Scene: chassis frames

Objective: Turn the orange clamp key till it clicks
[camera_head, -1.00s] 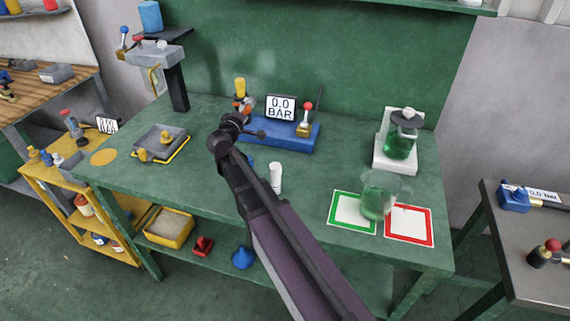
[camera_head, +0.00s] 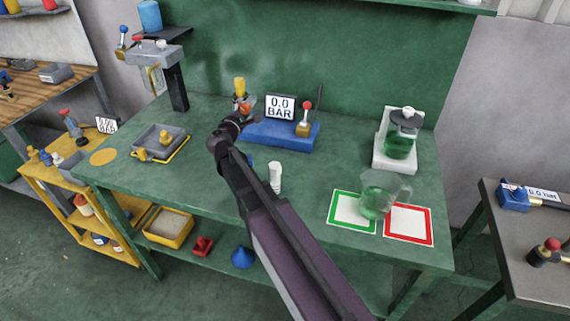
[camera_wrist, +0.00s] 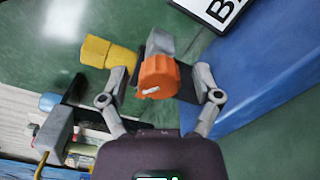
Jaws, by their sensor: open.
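The orange clamp key (camera_wrist: 158,77) sits between the spread fingers of my gripper (camera_wrist: 161,74) in the wrist view, with a small white mark on its face. A gap shows on both sides of the key, so the fingers appear apart from it. A grey part (camera_wrist: 160,42) shows just behind the key. In the head view the key (camera_head: 245,108) is a small orange patch beside the blue base (camera_head: 283,135), partly hidden by my gripper (camera_head: 240,121). My fingers are hard to make out there.
A yellow part (camera_wrist: 105,52) lies close left of the key. A white cylinder (camera_head: 275,178) stands near my arm; a glass beaker (camera_head: 382,197) is further right.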

